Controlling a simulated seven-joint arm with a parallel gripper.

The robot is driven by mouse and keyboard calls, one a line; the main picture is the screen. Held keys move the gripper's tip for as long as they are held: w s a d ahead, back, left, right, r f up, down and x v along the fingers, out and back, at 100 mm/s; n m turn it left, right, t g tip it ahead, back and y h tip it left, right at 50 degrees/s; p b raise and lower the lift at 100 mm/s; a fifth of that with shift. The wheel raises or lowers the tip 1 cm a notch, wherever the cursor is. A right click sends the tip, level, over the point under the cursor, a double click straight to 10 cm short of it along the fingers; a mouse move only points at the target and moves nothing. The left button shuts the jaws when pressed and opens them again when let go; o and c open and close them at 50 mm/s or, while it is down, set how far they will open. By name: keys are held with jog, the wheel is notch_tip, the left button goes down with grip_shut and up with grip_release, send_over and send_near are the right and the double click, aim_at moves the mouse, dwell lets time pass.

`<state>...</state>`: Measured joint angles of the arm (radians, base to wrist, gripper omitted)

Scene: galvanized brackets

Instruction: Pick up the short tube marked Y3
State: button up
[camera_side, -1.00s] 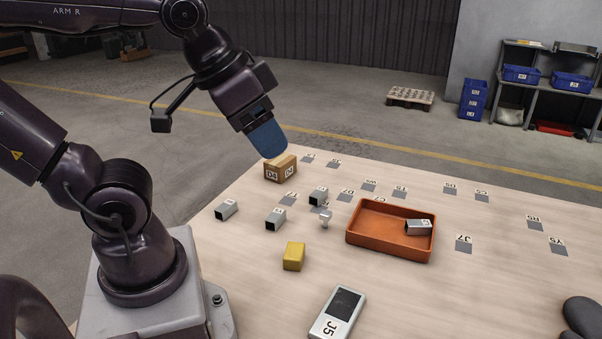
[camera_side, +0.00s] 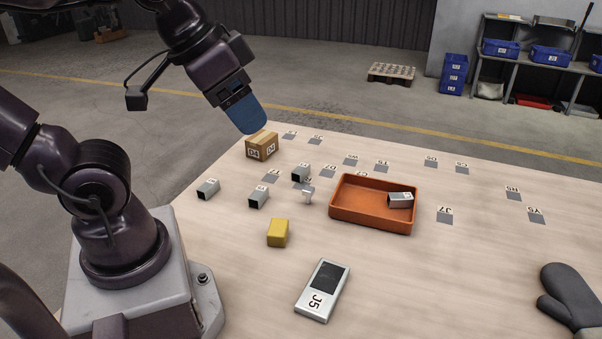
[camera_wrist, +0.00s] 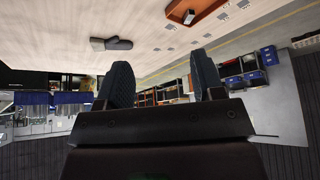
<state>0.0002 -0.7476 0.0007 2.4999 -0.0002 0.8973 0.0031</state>
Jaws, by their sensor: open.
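Several short grey metal tubes are in the side view. One (camera_side: 208,188) lies at the left, one (camera_side: 259,197) right of it, and one (camera_side: 301,173) farther back. Another tube (camera_side: 400,200) lies in the orange tray (camera_side: 372,222). Their marks are too small to read, so I cannot tell which is Y3. My gripper (camera_side: 250,120), with blue fingers, is in the air above and behind the cardboard box, away from the tubes. In the wrist view its fingers (camera_wrist: 160,62) are apart with nothing between them; the tray (camera_wrist: 178,12) shows beyond, near the top edge.
A cardboard box (camera_side: 262,146) marked D4 stands at the back left. A yellow block (camera_side: 278,233), a small white peg-like item (camera_side: 308,195) and a device (camera_side: 323,290) marked J5 are nearby. A dark mitt (camera_side: 572,297) lies at right.

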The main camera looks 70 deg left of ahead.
jog(key=w+a+f+m, duration=0.2)
jog(key=w+f+m, duration=0.2)
jog(key=w+f, duration=0.45)
jog(key=m+t+y, duration=0.4)
jog(key=m+y, duration=0.5)
jog(key=m, duration=1.1)
send_near(299, 170)
jog(key=s+d, duration=0.2)
jog(key=shift+s+r, duration=0.2)
jog(key=shift+s, duration=0.1)
jog(key=m, duration=0.2)
jog(key=a+m, duration=0.1)
jog(key=m, duration=0.1)
jog(key=shift+s+t+h, duration=0.15)
jog(key=shift+t+h, duration=0.15)
jog(key=shift+t, duration=0.1)
jog(key=x, duration=0.7)
jog(key=shift+w+a+f, duration=0.1)
jog(key=shift+w+a, duration=0.1)
jog(key=shift+w, duration=0.05)
jog(key=shift+x, duration=2.65)
jog(key=shift+w+d, duration=0.1)
jog(key=shift+w, duration=0.05)
jog(key=c, duration=1)
jog(key=shift+r, duration=0.25)
